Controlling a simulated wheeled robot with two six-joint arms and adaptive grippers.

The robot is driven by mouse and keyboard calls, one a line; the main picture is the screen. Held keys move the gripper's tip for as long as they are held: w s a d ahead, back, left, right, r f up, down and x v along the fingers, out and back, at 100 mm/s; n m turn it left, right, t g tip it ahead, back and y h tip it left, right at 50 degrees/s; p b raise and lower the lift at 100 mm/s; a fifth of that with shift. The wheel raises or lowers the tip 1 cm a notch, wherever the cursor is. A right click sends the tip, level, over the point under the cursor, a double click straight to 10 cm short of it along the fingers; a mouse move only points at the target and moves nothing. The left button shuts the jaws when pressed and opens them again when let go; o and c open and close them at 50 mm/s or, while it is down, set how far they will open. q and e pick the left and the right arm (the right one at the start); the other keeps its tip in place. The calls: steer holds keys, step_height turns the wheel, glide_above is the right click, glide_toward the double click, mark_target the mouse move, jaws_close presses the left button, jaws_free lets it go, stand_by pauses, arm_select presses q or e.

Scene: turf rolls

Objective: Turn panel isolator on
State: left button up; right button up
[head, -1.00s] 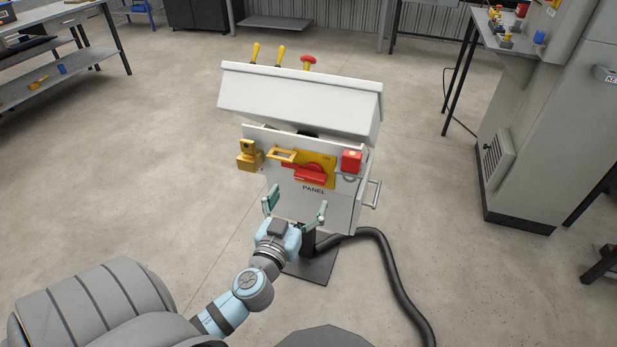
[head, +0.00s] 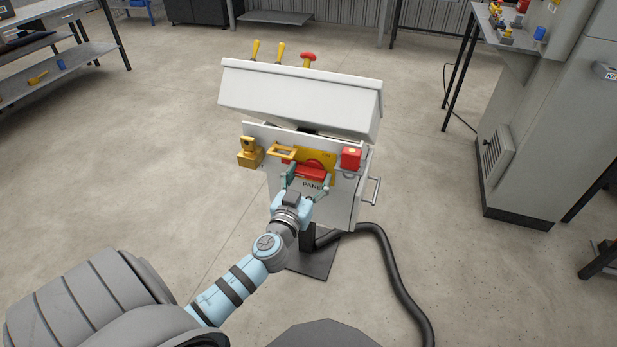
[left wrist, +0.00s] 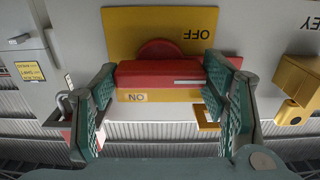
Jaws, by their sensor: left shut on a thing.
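The panel isolator is a red rotary handle (head: 310,171) on a yellow plate (head: 328,158) on the front of a white panel box. My left gripper (head: 308,177) reaches it from below and is shut on the red handle, with one finger at each end. In the left wrist view, which is upside down, the handle (left wrist: 168,74) lies level between the green finger pads. The yellow plate (left wrist: 150,25) shows OFF on one side of the handle and ON on the other. My right gripper is out of view.
A yellow hasp (head: 283,152) and a yellow key block (head: 249,153) sit left of the handle; a red padlock (head: 351,158) hangs right. A sloped white hood (head: 300,98) overhangs the box. A black hose (head: 388,265) runs across the floor; the floor at left is clear.

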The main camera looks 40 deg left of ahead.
arm_select(q)
steer(key=shift+m, duration=0.3)
steer(key=m, duration=0.7)
steer(key=shift+m, duration=0.4)
steer(key=m, duration=0.4)
steer(key=shift+m, duration=0.3)
steer(key=m+p, duration=0.1)
steer(key=m, duration=0.3)
steer(key=shift+m, duration=0.4)
steer(key=shift+f, duration=0.1)
steer(key=o, duration=1.1)
steer(key=shift+o, duration=0.2)
